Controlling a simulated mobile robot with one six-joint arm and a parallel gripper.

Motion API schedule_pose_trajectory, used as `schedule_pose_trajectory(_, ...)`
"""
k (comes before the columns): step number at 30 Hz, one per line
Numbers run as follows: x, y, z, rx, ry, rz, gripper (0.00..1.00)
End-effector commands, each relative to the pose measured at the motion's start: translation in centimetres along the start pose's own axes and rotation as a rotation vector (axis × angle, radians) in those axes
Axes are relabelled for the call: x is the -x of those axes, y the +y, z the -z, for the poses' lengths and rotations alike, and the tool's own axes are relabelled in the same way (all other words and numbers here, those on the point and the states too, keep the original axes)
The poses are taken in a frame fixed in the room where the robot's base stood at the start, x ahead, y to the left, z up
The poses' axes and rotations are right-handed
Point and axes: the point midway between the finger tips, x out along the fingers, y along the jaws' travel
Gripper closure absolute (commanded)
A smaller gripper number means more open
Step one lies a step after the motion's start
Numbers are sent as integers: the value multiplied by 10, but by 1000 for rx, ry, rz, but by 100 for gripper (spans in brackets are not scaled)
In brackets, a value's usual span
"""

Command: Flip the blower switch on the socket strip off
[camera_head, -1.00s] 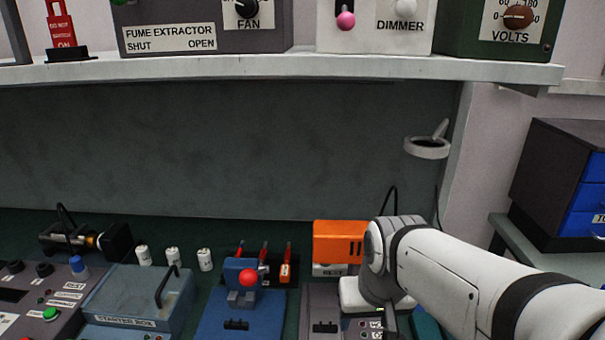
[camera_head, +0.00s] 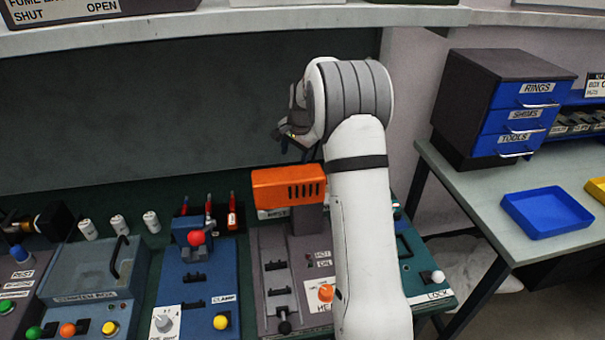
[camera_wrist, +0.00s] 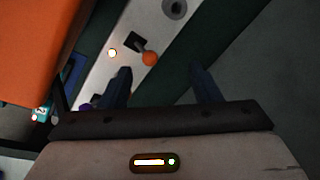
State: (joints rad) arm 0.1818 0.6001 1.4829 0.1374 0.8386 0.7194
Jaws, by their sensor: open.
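In the wrist view, a white strip (camera_wrist: 100,82) runs diagonally between dark surfaces; it looks like the socket strip, though I read no label. On it sit a switch with an orange-tipped lever (camera_wrist: 150,58) and dark base, a lit small lamp (camera_wrist: 112,53) and a grey round socket (camera_wrist: 174,8). My gripper (camera_wrist: 161,72) is open and empty, its fingers apart with the orange tip showing between them near the left finger. I cannot tell how far below it lies. In the head view my gripper (camera_head: 284,138) is above and behind the orange blower housing (camera_head: 288,187); the strip is not visible there.
At right, a table holds a drawer cabinet (camera_head: 500,95) and blue tray (camera_head: 547,212).

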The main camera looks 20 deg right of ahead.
Motion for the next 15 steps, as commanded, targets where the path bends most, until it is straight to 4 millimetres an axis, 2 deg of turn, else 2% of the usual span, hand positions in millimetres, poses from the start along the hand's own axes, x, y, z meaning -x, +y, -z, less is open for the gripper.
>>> schedule_pose_trajectory(1, -12, 3, 12, -53, -12, -28, 43)
schedule_pose_trajectory(6, -50, 13, 35, -196, -31, -89, 43)
schedule_pose_trajectory(15, -81, 22, 42, -258, -38, -118, 43)
